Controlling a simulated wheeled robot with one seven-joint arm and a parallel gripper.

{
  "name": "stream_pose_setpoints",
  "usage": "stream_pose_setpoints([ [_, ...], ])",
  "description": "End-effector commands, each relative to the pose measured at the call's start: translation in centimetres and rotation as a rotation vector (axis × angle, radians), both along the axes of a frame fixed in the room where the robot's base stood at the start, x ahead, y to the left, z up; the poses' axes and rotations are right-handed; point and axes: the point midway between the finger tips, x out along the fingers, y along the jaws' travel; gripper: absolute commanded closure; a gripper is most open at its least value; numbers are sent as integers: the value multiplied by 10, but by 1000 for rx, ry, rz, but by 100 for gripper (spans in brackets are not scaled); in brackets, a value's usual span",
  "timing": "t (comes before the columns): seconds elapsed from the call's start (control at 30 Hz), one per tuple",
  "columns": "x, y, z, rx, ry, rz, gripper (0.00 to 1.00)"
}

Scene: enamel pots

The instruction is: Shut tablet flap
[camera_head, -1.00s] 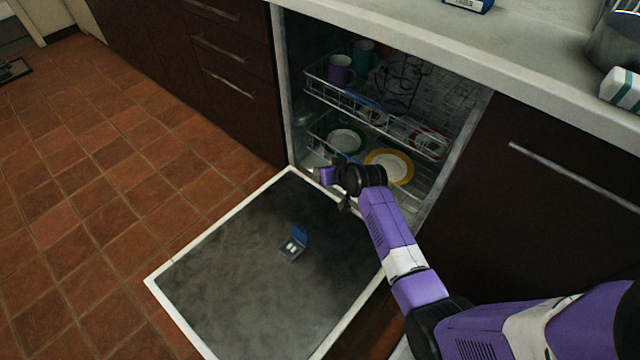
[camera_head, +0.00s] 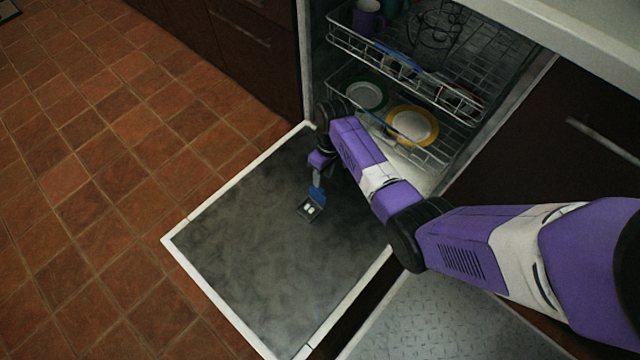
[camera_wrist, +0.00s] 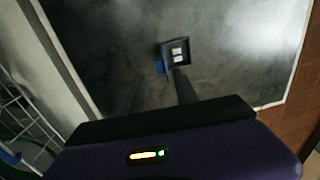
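The tablet dispenser (camera_head: 309,210) is a small dark tray with white tablets in it, set in the lowered dishwasher door. Its blue flap (camera_head: 317,194) stands open at the tray's far edge. In the wrist view the dispenser (camera_wrist: 176,48) is above the picture's middle, and a bit of the blue flap (camera_wrist: 160,67) shows at its lower left. My gripper (camera_head: 318,178) is just beyond the flap, pointing down; whether it touches the flap I cannot tell. In the wrist view my gripper (camera_wrist: 177,72) shows as one narrow dark bar, fingers together, with nothing seen between them.
The dishwasher door (camera_head: 250,270) lies flat and is otherwise bare. The upper rack (camera_head: 400,60) holds mugs; below it are a yellow-rimmed plate (camera_head: 412,124) and a green-rimmed plate (camera_head: 363,95). Dark cabinets flank the opening. Tiled floor (camera_head: 100,180) is clear at left.

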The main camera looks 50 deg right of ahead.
Motion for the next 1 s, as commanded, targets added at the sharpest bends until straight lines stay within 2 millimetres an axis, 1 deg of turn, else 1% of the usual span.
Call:
stream_pose_setpoints([
  [0.03,-1,2,-13,1,2,0,64],
  [0.1,0,3,-24,1,1,0,64],
  [0.3,0,7,-50,0,-1,-2,64],
  [0.5,1,9,-60,0,-3,-2,64],
  [0.77,1,9,-60,-1,-3,-2,64],
  [0.8,1,9,-60,-1,-3,-3,72],
  [0.87,1,9,-60,-1,-3,-3,83],
  [0.9,1,9,-60,-1,-3,-3,91],
  [0.93,1,9,-60,-1,-3,-3,97],
  [0.97,1,9,-60,-1,-3,-3,100],
  [1.0,1,9,-60,-1,-3,-3,100],
])
